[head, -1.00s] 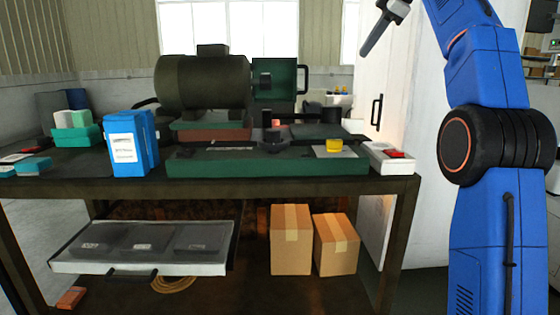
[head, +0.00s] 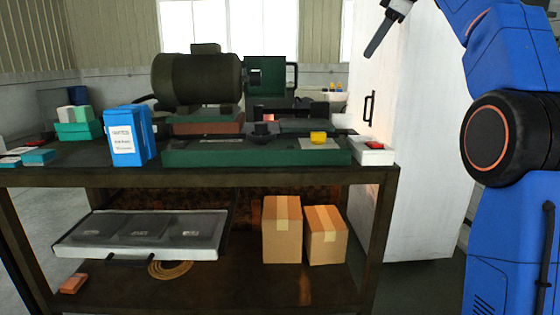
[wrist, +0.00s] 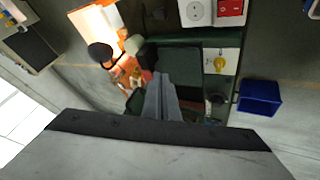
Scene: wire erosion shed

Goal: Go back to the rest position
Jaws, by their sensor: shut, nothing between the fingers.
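My gripper (head: 378,40) is at the top of the head view, raised above the right end of the workbench and in front of the white cabinet. Its fingers point down and to the left, are together and hold nothing. In the wrist view the closed fingers (wrist: 162,100) point away from the camera, with the bench top far beyond them. The fingers touch nothing that I can see.
The workbench (head: 378,215) carries a green machine (head: 190,78), a blue box (head: 130,135) and a white-and-red box (head: 373,154). Two cartons (head: 282,230) and a drawer-like tray (head: 205,252) are below. The white cabinet (head: 425,150) stands at right.

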